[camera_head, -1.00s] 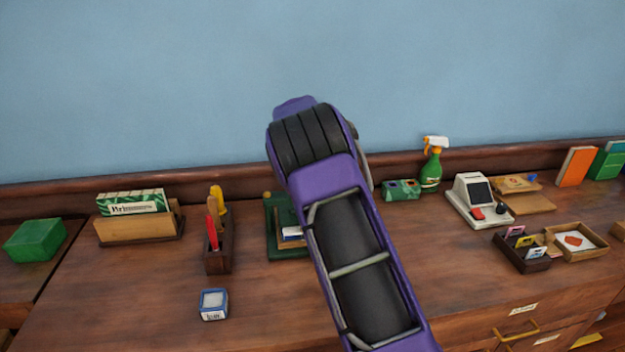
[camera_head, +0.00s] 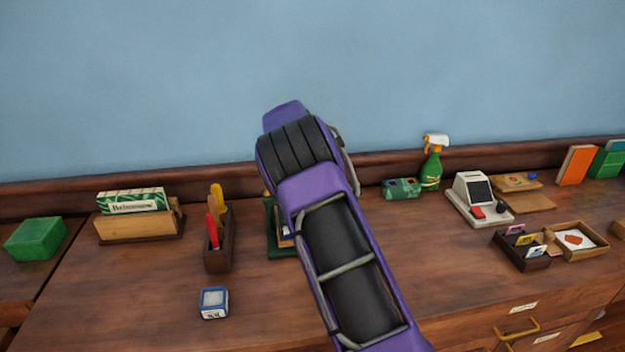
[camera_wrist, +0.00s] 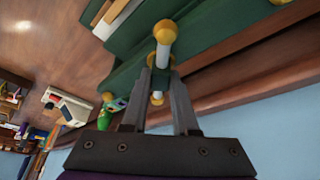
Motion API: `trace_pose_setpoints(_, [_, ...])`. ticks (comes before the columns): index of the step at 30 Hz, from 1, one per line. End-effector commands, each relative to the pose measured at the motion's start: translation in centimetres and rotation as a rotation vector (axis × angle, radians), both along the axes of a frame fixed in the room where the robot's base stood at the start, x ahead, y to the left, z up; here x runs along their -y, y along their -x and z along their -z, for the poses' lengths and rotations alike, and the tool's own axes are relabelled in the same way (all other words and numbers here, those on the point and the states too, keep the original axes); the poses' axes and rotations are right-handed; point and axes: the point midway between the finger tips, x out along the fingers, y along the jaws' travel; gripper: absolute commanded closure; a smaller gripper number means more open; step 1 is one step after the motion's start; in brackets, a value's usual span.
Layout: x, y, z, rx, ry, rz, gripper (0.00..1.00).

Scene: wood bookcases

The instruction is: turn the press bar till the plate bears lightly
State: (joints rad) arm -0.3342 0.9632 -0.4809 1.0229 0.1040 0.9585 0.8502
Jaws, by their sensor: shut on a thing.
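The green press (camera_head: 273,240) stands on the desk, mostly hidden behind my arm in the head view. In the wrist view its green frame (camera_wrist: 205,35) fills the upper part. The press bar (camera_wrist: 163,56), with yellow ball ends, lies between the fingers of my gripper (camera_wrist: 160,75), which is shut on it. One ball shows beyond the fingertips and another between the fingers. Pale and brown edges of something flat (camera_wrist: 110,14) show at the press. I cannot tell whether the plate touches it.
A wooden tool holder (camera_head: 218,250) and a small blue-and-white box (camera_head: 213,302) stand left of the press. A green box (camera_head: 402,188) and a spray bottle (camera_head: 432,165) stand to the right. Bare desk lies in front.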

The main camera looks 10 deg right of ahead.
Motion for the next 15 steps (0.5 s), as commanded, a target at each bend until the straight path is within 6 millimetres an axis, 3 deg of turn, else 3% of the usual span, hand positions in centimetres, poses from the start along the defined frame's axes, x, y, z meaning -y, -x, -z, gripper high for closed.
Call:
trace_pose_setpoints(1, [-0.04,0.01,-0.02,0.000,-0.001,0.000,0.71])
trace_pose_setpoints(6, [-0.04,0.01,-0.01,0.000,-0.001,-0.001,0.43])
trace_pose_setpoints(15, [-0.06,0.03,-0.13,0.000,0.000,-0.001,0.43])
